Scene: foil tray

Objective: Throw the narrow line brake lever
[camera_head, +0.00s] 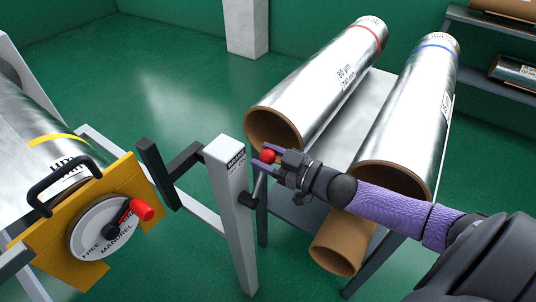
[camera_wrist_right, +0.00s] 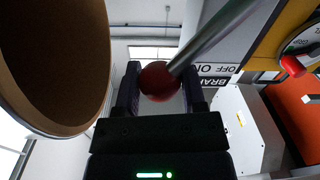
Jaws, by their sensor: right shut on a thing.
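The brake lever (camera_head: 259,186) is a grey rod with a red ball knob (camera_head: 268,156). It rises from a dark pivot on a pale grey post (camera_head: 226,180) with a brake label. My right gripper (camera_head: 266,156) is shut on the red knob. In the right wrist view the knob (camera_wrist_right: 160,82) sits between the two dark fingers, and the lever rod (camera_wrist_right: 222,38) runs up to the right. An ON/OFF label shows on the post there. My left gripper is not in view.
Foil rolls with red (camera_head: 367,24) and blue (camera_head: 437,45) bands lie on a grey stand (camera_head: 375,95) close to my right gripper. A cardboard tube (camera_head: 338,245) is below. A yellow plate (camera_head: 125,180) with a mandrel dial (camera_head: 100,228) and red-tipped handle stands left.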

